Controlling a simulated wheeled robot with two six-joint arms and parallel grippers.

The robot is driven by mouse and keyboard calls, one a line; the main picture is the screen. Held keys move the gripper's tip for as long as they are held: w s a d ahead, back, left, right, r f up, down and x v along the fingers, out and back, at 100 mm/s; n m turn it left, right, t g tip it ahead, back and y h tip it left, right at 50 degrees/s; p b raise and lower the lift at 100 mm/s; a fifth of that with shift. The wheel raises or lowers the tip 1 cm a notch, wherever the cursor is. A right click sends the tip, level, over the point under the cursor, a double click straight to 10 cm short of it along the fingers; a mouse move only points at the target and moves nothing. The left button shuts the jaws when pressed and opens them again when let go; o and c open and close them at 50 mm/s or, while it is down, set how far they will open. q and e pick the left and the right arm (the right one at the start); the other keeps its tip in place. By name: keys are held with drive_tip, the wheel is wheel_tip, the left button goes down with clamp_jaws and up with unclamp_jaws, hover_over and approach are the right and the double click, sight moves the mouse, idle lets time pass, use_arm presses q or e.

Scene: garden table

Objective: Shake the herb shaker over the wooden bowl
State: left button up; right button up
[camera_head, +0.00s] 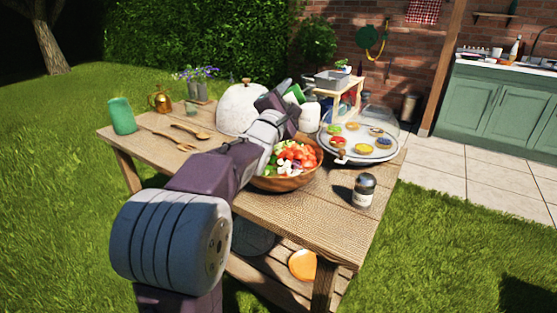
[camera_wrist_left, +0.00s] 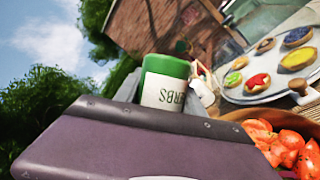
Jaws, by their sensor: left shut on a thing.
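The herb shaker is green with a white label reading "ERBS"; it shows in the left wrist view (camera_wrist_left: 166,80) and partly behind my gripper in the head view (camera_head: 295,92). My left gripper (camera_head: 283,97) is shut on it and holds it in the air, tilted. The label reads upside down in the wrist view. The wooden bowl (camera_head: 285,183) holds chopped tomato, greens and white pieces, and stands in front of and below the gripper. Its rim and tomatoes show at the lower right of the wrist view (camera_wrist_left: 243,115). My right gripper is in neither view.
A round tray of tarts (camera_head: 333,153) stands right of the bowl, a dark-capped shaker (camera_head: 364,190) at the front right. A white dome (camera_head: 240,108) stands behind my arm. Wooden servers (camera_head: 175,141) and a green cup (camera_head: 122,116) are at left. The table's front right is mostly clear.

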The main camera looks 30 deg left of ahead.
use_arm(q)
wheel_tip(320, 180, up, 24)
drive_tip(key=m+g+y+p, duration=0.3)
drive_tip(key=m+g+p, duration=0.5)
drive_tip(key=m+p, duration=1.1)
drive_tip(key=p, duration=0.9)
drive_tip(key=shift+m+p, duration=0.3)
